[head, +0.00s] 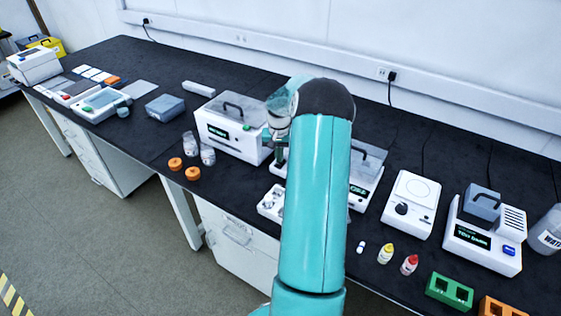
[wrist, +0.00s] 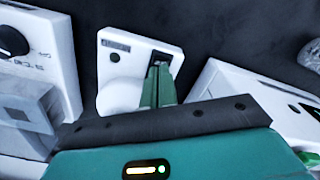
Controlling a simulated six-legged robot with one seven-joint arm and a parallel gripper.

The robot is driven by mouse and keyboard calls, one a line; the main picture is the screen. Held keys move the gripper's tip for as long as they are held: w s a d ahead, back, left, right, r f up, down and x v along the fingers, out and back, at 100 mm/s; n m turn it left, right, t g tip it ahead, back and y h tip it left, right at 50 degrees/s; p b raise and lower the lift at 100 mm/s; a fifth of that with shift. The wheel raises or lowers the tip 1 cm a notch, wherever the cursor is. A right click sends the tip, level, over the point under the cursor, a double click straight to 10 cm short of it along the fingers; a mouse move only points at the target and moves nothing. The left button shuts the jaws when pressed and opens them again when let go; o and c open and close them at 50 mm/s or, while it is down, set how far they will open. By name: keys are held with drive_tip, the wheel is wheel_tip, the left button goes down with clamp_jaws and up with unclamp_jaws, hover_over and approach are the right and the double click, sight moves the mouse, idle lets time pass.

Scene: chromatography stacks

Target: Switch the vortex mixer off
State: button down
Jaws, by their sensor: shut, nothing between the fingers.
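In the wrist view, a white device (wrist: 134,42), which looks like the vortex mixer, has a pale round part, a small dark label, a dark round dot and a black switch (wrist: 162,58). My gripper (wrist: 160,70) has its green fingers shut together with nothing between them, right at the lower end of the switch. They hide part of it, and I cannot tell whether they touch it or which way it is set. In the head view, my arm covers most of this area, and my gripper (head: 280,165) shows only in part left of the arm.
In the head view, a white lidded box (head: 225,140) stands close left of my gripper. A lidded block with a green display (head: 362,190) and a white device with a black knob (head: 408,212) stand to the right. Jars (head: 207,154) and small bottles (head: 409,265) stand near the front edge.

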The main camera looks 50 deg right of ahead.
drive_tip(key=shift+r, duration=3)
